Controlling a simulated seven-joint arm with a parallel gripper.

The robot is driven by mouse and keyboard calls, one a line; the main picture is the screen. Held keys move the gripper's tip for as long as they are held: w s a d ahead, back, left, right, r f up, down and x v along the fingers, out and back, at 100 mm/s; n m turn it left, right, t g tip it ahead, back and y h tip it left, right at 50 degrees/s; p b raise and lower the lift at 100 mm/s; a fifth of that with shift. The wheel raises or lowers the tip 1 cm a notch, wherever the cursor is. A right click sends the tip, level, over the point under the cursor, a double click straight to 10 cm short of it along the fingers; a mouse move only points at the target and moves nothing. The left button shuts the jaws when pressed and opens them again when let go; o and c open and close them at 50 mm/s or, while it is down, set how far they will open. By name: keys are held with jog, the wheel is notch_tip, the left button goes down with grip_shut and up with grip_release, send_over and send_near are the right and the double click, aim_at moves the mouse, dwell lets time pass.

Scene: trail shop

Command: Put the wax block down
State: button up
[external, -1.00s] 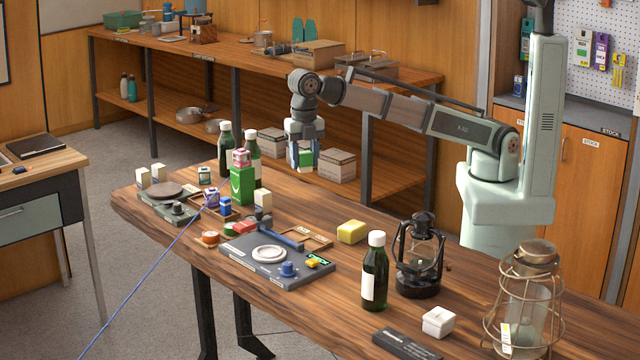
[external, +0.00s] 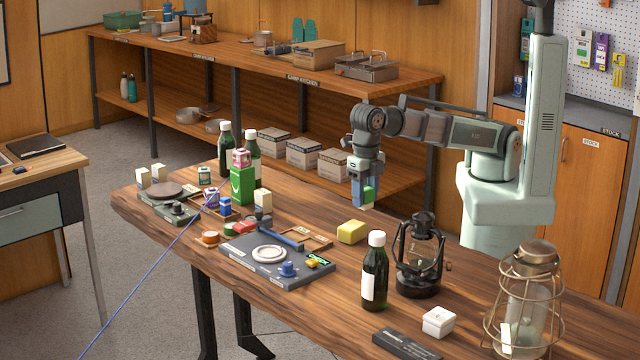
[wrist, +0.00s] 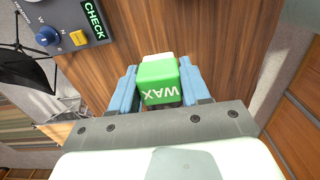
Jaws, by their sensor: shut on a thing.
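The wax block (wrist: 158,84) is a small green and white block with "WAX" on its green face. It sits between the blue fingers of my gripper (wrist: 160,88) in the wrist view. In the external view my gripper (external: 364,196) is shut on the block (external: 369,194), partly hidden by a finger.
A yellow block (external: 351,232), a dark green bottle (external: 375,275) and a black lantern (external: 420,258) stand near my gripper. A grey panel (external: 262,268) with a "CHECK" label lies to the left. Bare wood shows under the gripper in the wrist view.

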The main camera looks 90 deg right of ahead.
jog(key=shift+f, duration=7.3)
jog(key=shift+f, duration=0.15)
jog(key=o, duration=1)
jog(key=shift+o, duration=0.2)
notch_tip(320, 180, up, 12)
jog(key=shift+r, duration=0.15)
